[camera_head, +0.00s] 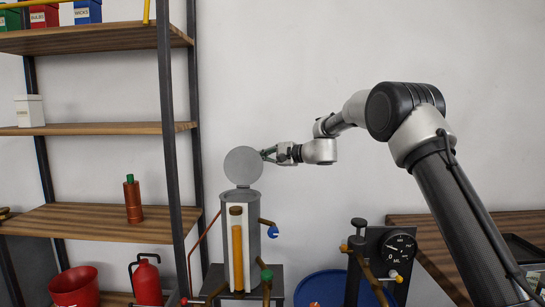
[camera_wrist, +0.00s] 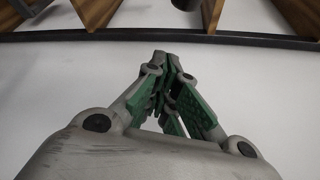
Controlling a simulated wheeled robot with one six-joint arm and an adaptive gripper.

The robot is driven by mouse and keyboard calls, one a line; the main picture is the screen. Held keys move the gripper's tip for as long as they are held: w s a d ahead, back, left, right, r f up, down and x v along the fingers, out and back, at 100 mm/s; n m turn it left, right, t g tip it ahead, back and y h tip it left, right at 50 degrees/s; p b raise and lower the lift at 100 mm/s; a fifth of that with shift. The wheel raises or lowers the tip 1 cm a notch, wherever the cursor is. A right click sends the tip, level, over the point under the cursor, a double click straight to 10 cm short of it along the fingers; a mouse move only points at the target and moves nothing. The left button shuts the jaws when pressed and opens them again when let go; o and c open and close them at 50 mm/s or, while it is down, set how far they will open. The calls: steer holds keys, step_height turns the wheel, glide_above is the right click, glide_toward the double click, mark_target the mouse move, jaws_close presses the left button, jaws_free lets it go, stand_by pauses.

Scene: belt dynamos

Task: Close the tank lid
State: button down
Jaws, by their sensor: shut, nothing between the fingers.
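The tank (camera_head: 262,243) is a grey upright cylinder in the head view, with an orange-yellow vertical tube on its front. Its round grey lid (camera_head: 243,166) stands up open, nearly upright above the tank's top. My gripper (camera_head: 265,153) is shut and empty, just right of the lid's right edge; I cannot tell whether the tips touch it. In the wrist view my gripper (camera_wrist: 165,65) shows its green-padded fingers closed together. The lid cannot be clearly made out in the wrist view.
A shelf rack (camera_head: 100,128) stands left of the tank, holding a copper-coloured bottle (camera_head: 133,199). A gauge (camera_head: 400,247) with valves and a blue drum (camera_head: 325,288) stand to the right. A wooden surface (camera_head: 440,234) lies further right. The wall behind is bare.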

mark_target(254, 154)
steer(key=shift+s+a+r, duration=0.25)
steer(key=shift+s+a, duration=0.3)
steer(key=shift+s, duration=0.2)
steer(key=shift+s+a+r, duration=0.25)
steer(key=shift+s+a, duration=0.25)
steer(key=shift+s, duration=0.25)
